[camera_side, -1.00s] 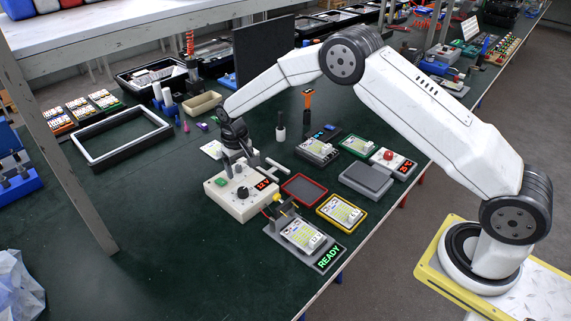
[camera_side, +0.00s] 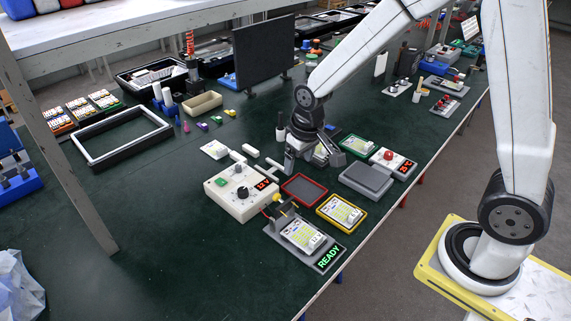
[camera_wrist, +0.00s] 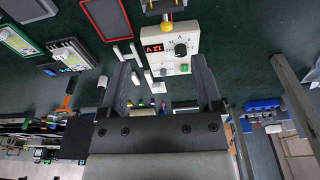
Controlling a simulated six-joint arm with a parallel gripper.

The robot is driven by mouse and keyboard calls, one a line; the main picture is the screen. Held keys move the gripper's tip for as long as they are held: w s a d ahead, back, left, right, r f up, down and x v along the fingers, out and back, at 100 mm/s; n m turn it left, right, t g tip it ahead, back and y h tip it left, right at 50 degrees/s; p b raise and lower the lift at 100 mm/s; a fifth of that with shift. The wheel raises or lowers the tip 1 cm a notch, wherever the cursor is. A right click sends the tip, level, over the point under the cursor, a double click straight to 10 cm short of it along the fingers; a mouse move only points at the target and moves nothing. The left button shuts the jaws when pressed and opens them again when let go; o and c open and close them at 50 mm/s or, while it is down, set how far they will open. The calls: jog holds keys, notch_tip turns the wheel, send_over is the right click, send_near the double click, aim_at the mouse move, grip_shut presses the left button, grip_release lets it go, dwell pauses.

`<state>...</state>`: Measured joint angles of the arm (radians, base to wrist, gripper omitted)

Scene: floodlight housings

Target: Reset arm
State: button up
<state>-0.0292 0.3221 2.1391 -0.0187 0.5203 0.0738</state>
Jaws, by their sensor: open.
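My gripper (camera_side: 312,160) points down in the side view, above the bench behind the red-rimmed tray (camera_side: 304,189). Its two fingers are spread, and nothing shows between them. In the wrist view my gripper (camera_wrist: 163,85) also shows open and empty. The cream power supply box (camera_side: 232,203), with a dark knob and a red display, stands to the left of the gripper. It also shows in the wrist view (camera_wrist: 172,62), reading 12 V. A floodlight housing (camera_side: 302,234) lies on the grey fixture, whose green sign (camera_side: 328,257) reads READY.
A yellow-rimmed tray (camera_side: 341,212) and a green-rimmed tray (camera_side: 358,146) hold units. A grey plate stand (camera_side: 366,180) and red button (camera_side: 388,155) are at the right. A black panel (camera_side: 264,52) stands behind. The bench's front left is clear.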

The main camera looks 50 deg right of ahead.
jog(key=s+d, duration=0.1)
jog(key=s, duration=1)
jog(key=shift+s+r+t, duration=0.15)
jog(key=shift+r+t, duration=0.1)
jog(key=shift+t, duration=0.15)
